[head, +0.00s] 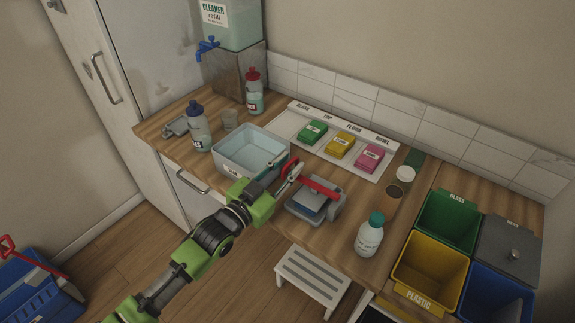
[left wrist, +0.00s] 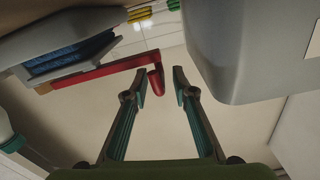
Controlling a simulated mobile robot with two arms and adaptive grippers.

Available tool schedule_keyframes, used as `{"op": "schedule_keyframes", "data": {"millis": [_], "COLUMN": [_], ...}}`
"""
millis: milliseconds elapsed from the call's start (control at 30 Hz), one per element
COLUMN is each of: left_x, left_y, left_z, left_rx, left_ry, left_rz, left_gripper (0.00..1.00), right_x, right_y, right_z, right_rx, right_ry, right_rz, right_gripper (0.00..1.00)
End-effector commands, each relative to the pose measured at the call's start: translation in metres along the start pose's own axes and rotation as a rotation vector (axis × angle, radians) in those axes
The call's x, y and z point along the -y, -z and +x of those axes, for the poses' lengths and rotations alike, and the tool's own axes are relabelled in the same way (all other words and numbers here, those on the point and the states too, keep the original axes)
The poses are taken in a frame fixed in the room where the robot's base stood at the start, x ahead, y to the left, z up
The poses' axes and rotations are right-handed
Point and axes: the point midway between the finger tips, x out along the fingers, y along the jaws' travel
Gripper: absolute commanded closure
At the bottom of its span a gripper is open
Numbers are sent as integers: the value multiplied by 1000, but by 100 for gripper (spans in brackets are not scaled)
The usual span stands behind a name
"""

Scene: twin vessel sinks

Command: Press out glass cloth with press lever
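The press (head: 312,207) stands near the counter's front edge, with its red lever (head: 318,187) reaching left toward my left gripper (head: 292,170). In the left wrist view, a blue folded cloth (left wrist: 72,54) lies in the press under the red lever (left wrist: 105,72). I take it for the glass cloth, since the board's GLASS place is bare. My left gripper (left wrist: 159,76) is open, its fingers either side of the lever's upturned end grip, closer to the left finger. I cannot tell how deep the grip sits between them. My right gripper is not in view.
A pale blue basin (head: 250,152) stands just left of the gripper, its wall close in the wrist view. Green (head: 312,132), yellow (head: 340,145) and pink (head: 369,158) cloths lie on the labelled board. A teal-capped bottle (head: 369,238) stands right of the press.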

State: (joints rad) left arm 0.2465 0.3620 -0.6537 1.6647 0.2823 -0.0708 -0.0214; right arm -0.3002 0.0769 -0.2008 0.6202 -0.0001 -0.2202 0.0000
Motion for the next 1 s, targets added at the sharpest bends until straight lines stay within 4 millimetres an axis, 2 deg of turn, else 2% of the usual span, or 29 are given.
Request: {"op": "schedule_keyframes", "data": {"millis": [33, 100, 367, 567, 1000], "left_x": [0, 0, 0, 0, -14], "left_y": [0, 0, 1, 10, 61], "left_z": [0, 0, 0, 0, 0], "left_rx": [0, 0, 1, 1, 3], "left_ry": [0, 0, 0, 0, 0], "left_rz": [0, 0, 6, 58, 397], "left_gripper": [83, 100, 100, 100, 100], "right_x": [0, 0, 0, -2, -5], "right_y": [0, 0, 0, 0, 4], "right_z": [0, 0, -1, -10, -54], "right_rx": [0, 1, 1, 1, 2], "right_ry": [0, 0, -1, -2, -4], "right_rz": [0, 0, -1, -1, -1], "right_gripper": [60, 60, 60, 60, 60]}}
